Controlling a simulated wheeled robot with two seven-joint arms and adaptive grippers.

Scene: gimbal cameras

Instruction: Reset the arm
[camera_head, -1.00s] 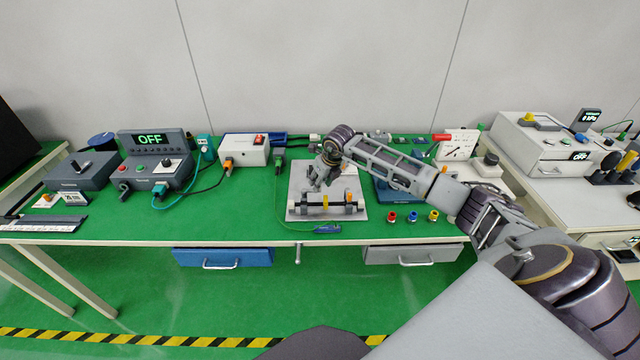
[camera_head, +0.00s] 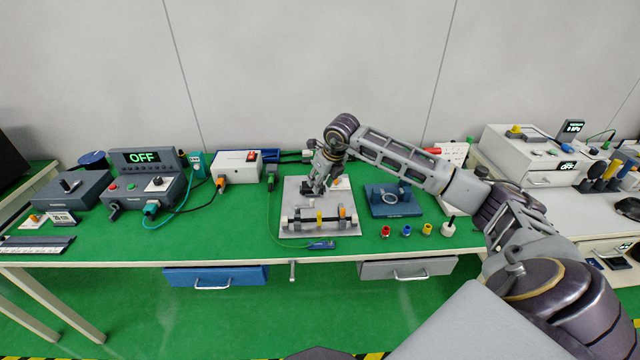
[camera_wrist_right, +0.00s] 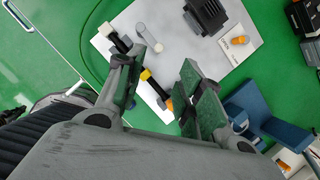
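My right arm reaches in from the right in the head view. Its gripper (camera_head: 317,186) points down over the light grey plate (camera_head: 290,192), behind the bar fixture (camera_head: 320,220) with its white and grey blocks and yellow and orange parts. In the right wrist view the two fingers of my right gripper (camera_wrist_right: 168,82) stand apart with nothing between them. Part of the bar fixture, with a yellow band (camera_wrist_right: 146,74), shows beyond the gap. The height of the fingertips above the plate is hard to tell. My left gripper is in neither view.
A blue fixture (camera_head: 391,206) sits right of the plate, with red, blue and yellow small parts (camera_head: 406,230) in front. A control box (camera_head: 146,182) reading OFF and a white box (camera_head: 237,166) stand left. A white instrument box (camera_head: 535,155) stands right.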

